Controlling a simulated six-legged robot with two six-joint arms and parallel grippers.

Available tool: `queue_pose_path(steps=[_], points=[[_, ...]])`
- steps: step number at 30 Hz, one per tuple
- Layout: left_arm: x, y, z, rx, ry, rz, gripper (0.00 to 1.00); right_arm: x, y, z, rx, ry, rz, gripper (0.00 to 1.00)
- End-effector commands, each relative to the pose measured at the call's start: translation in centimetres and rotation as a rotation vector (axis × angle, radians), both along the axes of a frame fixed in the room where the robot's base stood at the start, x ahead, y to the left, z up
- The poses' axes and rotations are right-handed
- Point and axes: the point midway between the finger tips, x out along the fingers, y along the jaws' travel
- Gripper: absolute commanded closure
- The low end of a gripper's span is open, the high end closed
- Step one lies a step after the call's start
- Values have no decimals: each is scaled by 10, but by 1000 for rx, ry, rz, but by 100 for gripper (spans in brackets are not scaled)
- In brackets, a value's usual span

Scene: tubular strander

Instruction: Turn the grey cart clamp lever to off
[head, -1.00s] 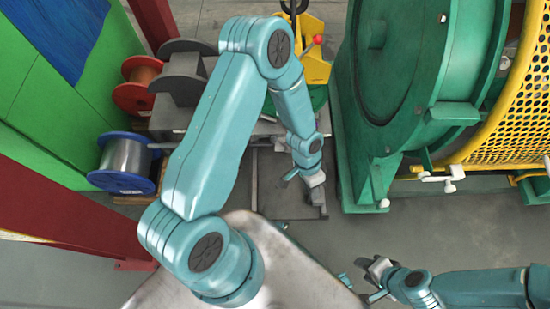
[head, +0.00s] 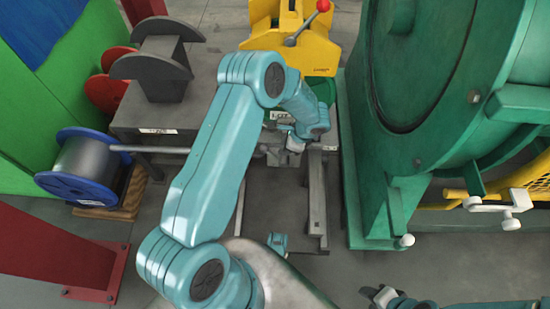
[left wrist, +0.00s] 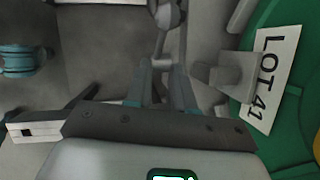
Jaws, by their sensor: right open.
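My left gripper (head: 284,148) is low beside the grey cart (head: 150,115), partly behind my own forearm in the head view. In the left wrist view its two fingers (left wrist: 165,88) point up the picture with a gap between them. A thin grey metal lever-like part (left wrist: 160,42), with a rounded pivot at the top, lies just beyond and in line with the gap. It may be the clamp lever; whether it touches the fingers I cannot tell. My right gripper (head: 381,296) is open at the bottom edge, away from the cart.
A yellow stand (head: 318,52) with a red-knobbed lever (head: 322,6) is behind a green drum labelled LOT 41 (left wrist: 270,75). The large green machine (head: 375,170) stands to the right. A blue spool (head: 90,168) is at left. Grey floor is open in front.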

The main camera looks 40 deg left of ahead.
Motion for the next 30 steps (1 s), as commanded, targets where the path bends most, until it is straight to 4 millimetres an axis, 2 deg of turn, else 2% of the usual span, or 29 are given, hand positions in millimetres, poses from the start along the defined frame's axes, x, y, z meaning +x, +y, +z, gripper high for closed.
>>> queue_pose_path(steps=[1, 3, 9, 12, 18, 26, 28, 30], points=[[-2, 5, -18, -2, 3, 2, 77, 1, -1, -9, 0, -1, -5, 57], [-5, 12, -34, -2, 4, 3, 77, 2, -2, -14, -2, -4, -9, 57], [-7, 29, -72, -2, 2, 4, 77, 6, -5, -27, -4, -10, -21, 57], [-8, 34, -85, -2, 1, 4, 77, 7, -6, -31, -5, -12, -26, 57], [-7, 40, -97, -2, -1, 4, 77, 8, -7, -34, -6, -13, -29, 57], [-7, 40, -97, -2, -1, 3, 77, 8, -7, -34, -6, -14, -30, 57], [-7, 40, -97, -2, -1, 3, 96, 8, -7, -34, -6, -14, -30, 57], [-7, 40, -97, -2, -1, 3, 100, 8, -7, -34, -6, -13, -29, 57]])
